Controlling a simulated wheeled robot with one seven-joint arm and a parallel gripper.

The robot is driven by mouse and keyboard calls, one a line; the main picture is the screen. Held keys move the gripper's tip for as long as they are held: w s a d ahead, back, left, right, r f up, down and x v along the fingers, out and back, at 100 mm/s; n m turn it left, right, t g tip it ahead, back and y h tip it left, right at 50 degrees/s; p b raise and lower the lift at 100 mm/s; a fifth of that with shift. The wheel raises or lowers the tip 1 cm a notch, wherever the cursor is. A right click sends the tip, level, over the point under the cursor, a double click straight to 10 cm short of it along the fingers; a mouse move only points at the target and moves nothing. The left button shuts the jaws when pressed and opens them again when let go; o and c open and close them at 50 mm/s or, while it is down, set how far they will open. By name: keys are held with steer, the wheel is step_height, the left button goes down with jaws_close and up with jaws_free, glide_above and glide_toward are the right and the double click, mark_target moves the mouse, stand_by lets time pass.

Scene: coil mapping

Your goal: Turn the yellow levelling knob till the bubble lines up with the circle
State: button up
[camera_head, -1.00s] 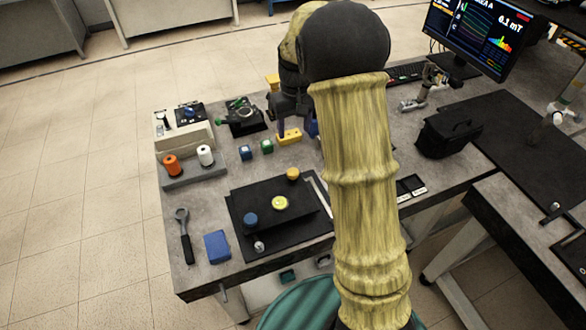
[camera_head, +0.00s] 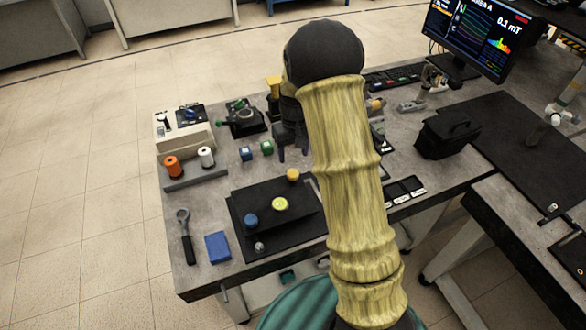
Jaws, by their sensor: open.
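The levelling plate is a black raised block (camera_head: 268,222) on the table's near left part. A small orange-yellow knob (camera_head: 292,175) stands at its back right corner. A round yellow-green bubble level (camera_head: 280,204) sits near its middle; the bubble and circle are too small to tell apart. A blue knob (camera_head: 251,220) is at the left, and a small silver knob (camera_head: 259,247) at the front. My gripper (camera_head: 293,151) is open and points down, just behind the yellow knob in the picture and apart from it. My arm hides part of the table to the right.
An orange spool (camera_head: 172,167) and a white spool are farther left.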

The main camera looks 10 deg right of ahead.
mark_target(293, 173)
step_height(293, 173, down, 8)
steer(key=shift+f+p, duration=0.2)
steer(key=shift+p, duration=0.35)
steer(key=shift+a, duration=0.1)
steer(key=c, duration=1)
